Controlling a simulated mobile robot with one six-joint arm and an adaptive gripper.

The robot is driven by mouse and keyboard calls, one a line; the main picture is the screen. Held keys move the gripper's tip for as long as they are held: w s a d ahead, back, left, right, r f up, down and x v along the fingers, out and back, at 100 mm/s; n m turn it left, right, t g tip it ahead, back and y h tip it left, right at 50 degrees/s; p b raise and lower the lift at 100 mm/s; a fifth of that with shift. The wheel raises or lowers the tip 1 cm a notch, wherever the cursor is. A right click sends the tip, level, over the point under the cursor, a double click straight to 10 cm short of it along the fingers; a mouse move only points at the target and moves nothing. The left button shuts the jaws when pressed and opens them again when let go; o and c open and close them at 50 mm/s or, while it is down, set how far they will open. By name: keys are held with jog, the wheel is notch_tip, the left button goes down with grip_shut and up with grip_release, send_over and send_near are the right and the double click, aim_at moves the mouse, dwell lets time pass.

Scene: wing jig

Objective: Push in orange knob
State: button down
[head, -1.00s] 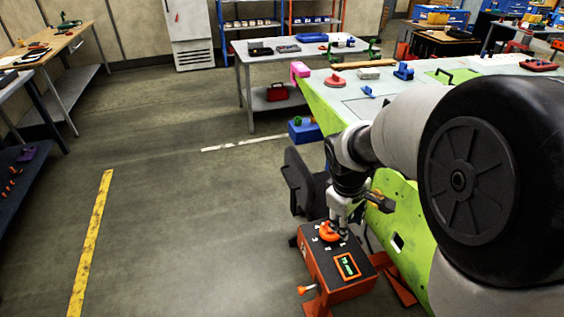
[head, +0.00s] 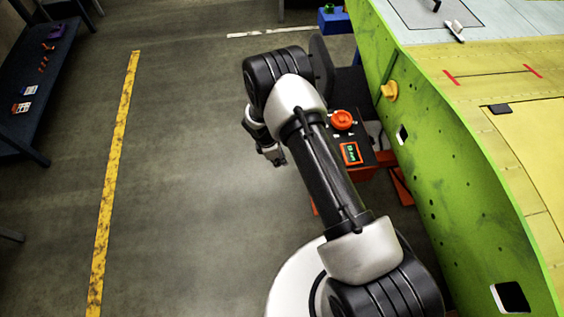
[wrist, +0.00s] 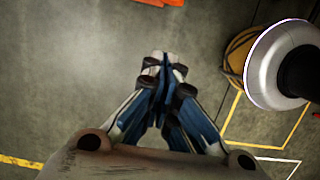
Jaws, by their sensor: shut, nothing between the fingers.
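An orange round knob (head: 342,120) sits on the dark top of an orange control box (head: 371,174), beside a small lit display (head: 350,153). My arm covers the box's left side and front. A sliver of orange shows low beside my arm, too little to tell what it is. My gripper (head: 279,160) is left of the box, apart from it, over open floor. In the wrist view my gripper (wrist: 165,62) is shut with its fingertips together and nothing between them. The knob does not show in the wrist view.
A green wing jig panel (head: 425,170) with a yellow-orange knob (head: 388,90) stands right of the box. A blue bin (head: 335,19) is at the back. A dark shelf (head: 40,85) stands far left. The floor between is clear, with a yellow line (head: 117,165).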

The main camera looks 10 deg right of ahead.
jog(key=d+f+b, duration=0.3)
jog(key=d+f, duration=0.3)
jog(key=f, duration=0.1)
jog(key=shift+f, duration=0.4)
jog(key=d, duration=0.3)
jog(key=shift+d, duration=0.4)
jog(key=a+r+p, duration=0.2)
jog(key=a+r, duration=0.4)
jog(key=r, duration=0.3)
jog(key=shift+a+r, duration=0.35)
jog(key=shift+r, duration=0.05)
